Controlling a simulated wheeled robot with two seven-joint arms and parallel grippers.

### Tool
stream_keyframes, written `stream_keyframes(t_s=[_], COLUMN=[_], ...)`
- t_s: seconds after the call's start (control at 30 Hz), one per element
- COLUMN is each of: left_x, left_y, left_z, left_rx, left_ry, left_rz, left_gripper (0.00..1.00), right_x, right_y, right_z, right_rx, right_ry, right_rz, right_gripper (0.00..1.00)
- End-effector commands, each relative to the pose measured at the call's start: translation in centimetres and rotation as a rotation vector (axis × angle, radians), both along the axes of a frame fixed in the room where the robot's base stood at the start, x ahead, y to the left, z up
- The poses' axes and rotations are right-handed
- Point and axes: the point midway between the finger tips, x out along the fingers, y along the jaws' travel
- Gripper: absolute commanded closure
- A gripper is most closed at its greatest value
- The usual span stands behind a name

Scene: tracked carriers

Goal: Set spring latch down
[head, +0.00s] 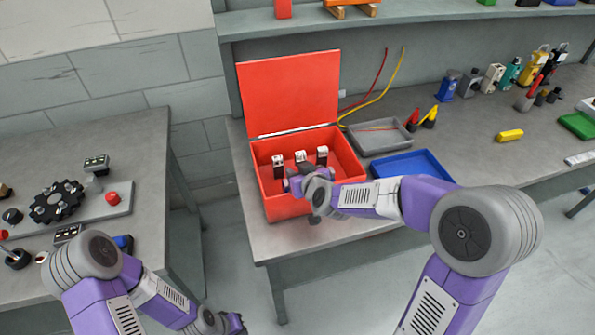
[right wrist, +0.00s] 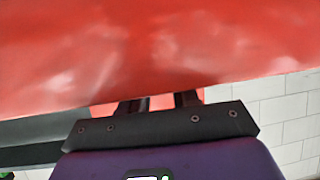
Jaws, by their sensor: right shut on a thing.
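An open red box (head: 346,176) stands on the bench, its red lid (head: 290,95) tilted up behind it. Small black-and-silver pieces show in the box, one at the left (head: 278,166), one in the middle (head: 300,157) and one at the right (head: 322,155). I cannot tell for sure which is the spring latch. My right gripper (head: 298,183) is over the box's front part, shut on a small piece that is mostly hidden. In the right wrist view its fingers (right wrist: 160,102) reach toward a red surface that hides their tips. My left gripper (head: 236,324) is low at the bottom edge, away from the box.
A grey tray (head: 376,148) and a blue tray (head: 435,165) lie right of the box. Red and yellow cables run behind. Bottles and tools stand at the right. A left table (head: 135,170) carries a black gear and a red button.

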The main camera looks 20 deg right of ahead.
Motion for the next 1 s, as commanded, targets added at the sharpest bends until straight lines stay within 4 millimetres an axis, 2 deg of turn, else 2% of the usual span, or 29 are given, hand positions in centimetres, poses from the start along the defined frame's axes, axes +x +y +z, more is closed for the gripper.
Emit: stream_keyframes(t_s=[0.03,0.2,0.47,0.67,1.0], left_x=[0.0,0.0,0.0,0.0,0.0], left_y=[0.0,0.0,0.0,0.0,0.0], left_z=[0.1,0.1,0.1,1.4,3.3], left_rx=[0.000,0.000,0.000,0.000,0.000], left_ry=[0.000,0.000,0.000,0.000,0.000], left_rz=[0.000,0.000,0.000,0.000,0.000], left_gripper=[1.00,1.00,1.00,1.00,1.00], right_x=[0.0,0.0,0.0,0.0,-6.3], right_y=[0.0,0.0,0.0,0.0,-1.0], right_z=[0.1,0.1,0.2,1.6,5.2], right_rx=[0.000,0.000,0.000,0.001,0.001], right_ry=[0.000,0.000,-0.001,-0.001,-0.003], right_rz=[0.000,0.000,0.000,0.000,0.000], right_gripper=[0.67,0.44,0.44,0.44,0.44])
